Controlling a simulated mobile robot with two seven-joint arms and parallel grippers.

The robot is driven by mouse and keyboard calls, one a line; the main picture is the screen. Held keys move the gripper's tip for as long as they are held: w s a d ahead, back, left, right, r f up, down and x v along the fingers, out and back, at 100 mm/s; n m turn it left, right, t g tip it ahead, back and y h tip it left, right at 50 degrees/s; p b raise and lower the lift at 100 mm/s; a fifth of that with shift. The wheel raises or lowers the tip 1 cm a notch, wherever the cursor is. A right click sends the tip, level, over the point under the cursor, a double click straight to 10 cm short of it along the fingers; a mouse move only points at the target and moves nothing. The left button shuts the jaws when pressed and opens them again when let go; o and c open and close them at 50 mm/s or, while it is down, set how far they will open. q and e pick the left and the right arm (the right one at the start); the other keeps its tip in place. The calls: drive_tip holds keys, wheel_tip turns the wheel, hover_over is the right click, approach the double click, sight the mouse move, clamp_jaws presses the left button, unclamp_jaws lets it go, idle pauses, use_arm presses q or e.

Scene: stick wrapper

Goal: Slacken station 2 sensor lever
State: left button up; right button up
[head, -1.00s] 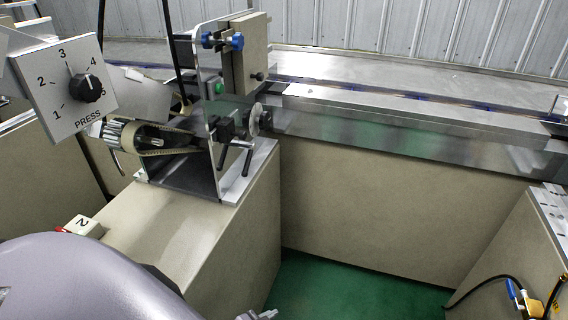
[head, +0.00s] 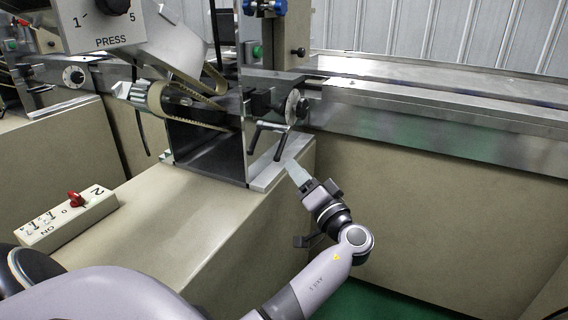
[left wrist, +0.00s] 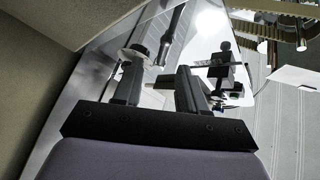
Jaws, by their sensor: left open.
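On the station 2 unit, a black clamp (head: 262,100) carries two black lever handles (head: 268,138) hanging below it, beside a round metal disc (head: 292,106). I cannot tell which handle is the sensor lever. My left gripper (head: 297,172) is below and slightly right of the handles, apart from them, pointing up toward them. In the left wrist view its two dark fingers (left wrist: 156,88) stand apart with nothing seen between them. A dark rod (left wrist: 173,36) with a rounded end shows beyond the fingers there. My right gripper is not in view.
A switch box (head: 66,218) marked 2 with a red knob sits on the beige cabinet at left. A tilted PRESS dial plate (head: 105,28) and a belt roller (head: 150,97) are near the clamp. A long metal conveyor rail (head: 430,125) runs right.

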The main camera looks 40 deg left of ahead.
use_arm(q)
drive_tip(key=x, duration=0.7)
drive_tip(key=shift+r+p, duration=0.3)
drive_tip(key=shift+r, duration=0.05)
drive_tip(key=shift+s, duration=0.1)
drive_tip(key=shift+c, duration=0.3)
clamp_jaws()
